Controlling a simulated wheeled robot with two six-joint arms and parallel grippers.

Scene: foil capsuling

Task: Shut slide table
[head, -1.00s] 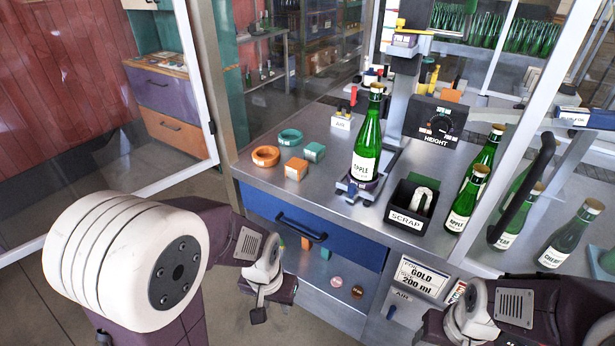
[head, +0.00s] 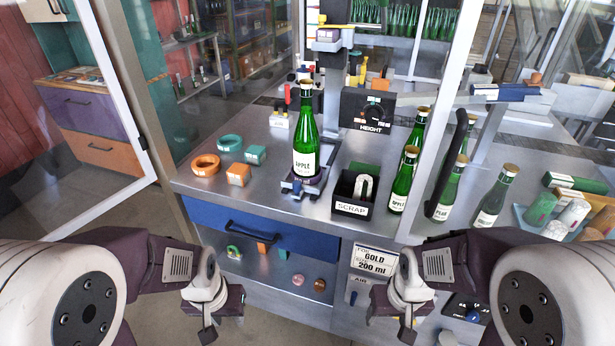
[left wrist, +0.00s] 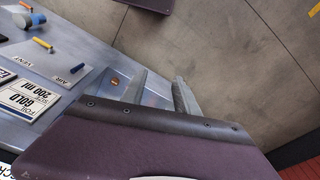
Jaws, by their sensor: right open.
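The slide table (head: 292,187) is a small metal carriage on the steel bench, in the middle of the head view. A green bottle with an APPLE label (head: 305,140) stands upright on it. My left gripper (head: 222,316) is low in front of the bench, below and left of the slide table, and apart from it. The left wrist view shows its two fingers (left wrist: 160,92) apart with nothing between them. My right gripper (head: 396,316) is open in front of the bench, below and right of the slide table, touching nothing that I can see.
A black SCRAP bin (head: 352,194) stands right of the slide table. Several bottles stand farther right near a dark handle (head: 447,168). Orange and teal rings and blocks (head: 237,174) lie left. A blue drawer (head: 262,228) is below the bench top.

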